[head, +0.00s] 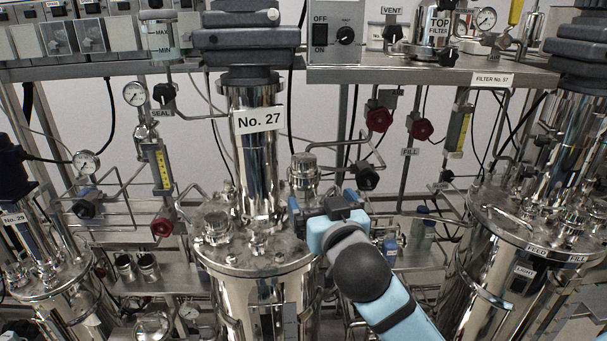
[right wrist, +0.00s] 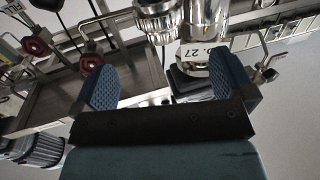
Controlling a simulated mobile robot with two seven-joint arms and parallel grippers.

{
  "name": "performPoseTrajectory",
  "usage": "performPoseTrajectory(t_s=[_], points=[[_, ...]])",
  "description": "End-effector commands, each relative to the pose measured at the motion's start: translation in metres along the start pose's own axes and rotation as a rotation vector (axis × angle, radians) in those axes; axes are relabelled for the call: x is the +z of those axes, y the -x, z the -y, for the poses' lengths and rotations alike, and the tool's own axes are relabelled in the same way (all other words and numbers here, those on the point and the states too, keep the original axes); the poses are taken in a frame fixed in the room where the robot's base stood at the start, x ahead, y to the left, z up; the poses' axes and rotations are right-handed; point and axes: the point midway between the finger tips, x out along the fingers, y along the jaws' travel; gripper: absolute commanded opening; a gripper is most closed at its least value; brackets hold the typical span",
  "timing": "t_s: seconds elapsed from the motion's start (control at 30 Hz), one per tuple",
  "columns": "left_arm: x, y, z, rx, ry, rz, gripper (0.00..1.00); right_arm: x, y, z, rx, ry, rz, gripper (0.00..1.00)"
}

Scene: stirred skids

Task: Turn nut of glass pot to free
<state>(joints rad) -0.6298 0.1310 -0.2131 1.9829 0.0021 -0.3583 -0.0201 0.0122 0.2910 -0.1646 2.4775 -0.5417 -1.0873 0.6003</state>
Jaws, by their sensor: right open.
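The skid's vessel No. 27 (head: 262,160) stands in the middle of the head view, with metal fittings on its lid. A metal fitting with a round knurled nut (head: 303,172) stands right of the labelled column. The nut also shows at the top of the right wrist view (right wrist: 158,18), beyond the fingertips. I cannot tell for sure whether it is the glass pot's nut; no clear glass shows there. My right gripper (head: 322,203) is open and empty, close in front of this fitting. Its blue fingers (right wrist: 166,82) stand wide apart with nothing between them. My left gripper is out of view.
Vessel No. 29 (head: 50,265) stands at the left and another steel vessel (head: 520,235) at the right. Red valve knobs (head: 378,119), pipes and hoses crowd the back. A steel shelf (head: 430,75) crosses above. A small blue-topped bottle (head: 390,248) stands right of my gripper.

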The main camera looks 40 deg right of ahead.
Motion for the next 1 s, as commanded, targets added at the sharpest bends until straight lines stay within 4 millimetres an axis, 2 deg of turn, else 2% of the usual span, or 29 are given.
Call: performPoseTrajectory(t_s=[0.07,0.3,0.5,0.7,1.0], points=[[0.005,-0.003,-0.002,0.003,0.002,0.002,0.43,0.001,-0.015,-0.001,0.002,0.003,-0.003,1.0],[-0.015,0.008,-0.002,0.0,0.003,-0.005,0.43,-0.003,-0.068,-0.001,0.001,0.006,0.002,1.0],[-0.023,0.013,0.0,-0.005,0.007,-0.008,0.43,-0.002,-0.102,0.0,-0.001,0.004,0.001,1.0],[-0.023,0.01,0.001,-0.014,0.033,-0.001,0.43,0.0,-0.118,0.001,-0.002,0.003,0.002,1.0],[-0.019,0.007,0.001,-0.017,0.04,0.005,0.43,0.001,-0.12,0.001,-0.002,0.002,0.002,1.0]])
